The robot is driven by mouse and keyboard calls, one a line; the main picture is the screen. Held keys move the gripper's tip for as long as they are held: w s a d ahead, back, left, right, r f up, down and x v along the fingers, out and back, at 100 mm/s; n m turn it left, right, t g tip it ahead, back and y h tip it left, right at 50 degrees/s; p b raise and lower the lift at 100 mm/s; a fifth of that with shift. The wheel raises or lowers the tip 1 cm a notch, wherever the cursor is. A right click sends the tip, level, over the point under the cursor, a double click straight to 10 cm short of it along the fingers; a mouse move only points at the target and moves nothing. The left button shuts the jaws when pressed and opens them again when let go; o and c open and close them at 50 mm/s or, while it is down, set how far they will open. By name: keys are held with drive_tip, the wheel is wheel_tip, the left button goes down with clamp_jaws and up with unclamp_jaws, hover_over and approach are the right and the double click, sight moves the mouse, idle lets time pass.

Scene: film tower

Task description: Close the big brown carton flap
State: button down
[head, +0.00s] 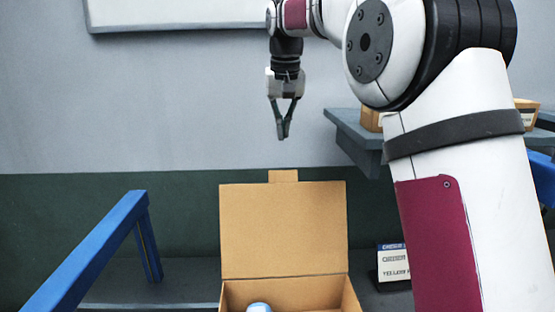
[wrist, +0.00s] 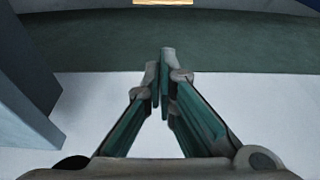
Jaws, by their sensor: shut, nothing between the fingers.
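The brown carton (head: 312,293) stands low in the head view with its top open; its lower part is cut off by the frame. Its big flap (head: 283,230) stands upright at the back, with a small tab (head: 283,176) on its top edge. A pale blue and white object (head: 259,307) shows inside the carton. My gripper (head: 282,136) hangs pointing down above the flap, clear of it, shut and empty. The wrist view shows the closed fingertips (wrist: 160,52), and a small tan strip (wrist: 165,2) at the top edge that may be the carton.
A blue rail (head: 90,250) stands left of the carton. A grey shelf (head: 355,130) with small boxes (head: 371,120) is at the right, partly behind my arm. A small sign (head: 392,262) stands right of the carton. A whiteboard (head: 175,14) hangs on the wall.

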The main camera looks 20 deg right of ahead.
wheel_tip(320, 180, down, 8)
drive_tip(key=s+p, duration=0.1)
drive_tip(key=p, duration=0.1)
drive_tip(key=shift+a, duration=0.15)
idle(0.4)
drive_tip(key=shift+s+p, duration=0.2)
drive_tip(key=shift+p, duration=0.1)
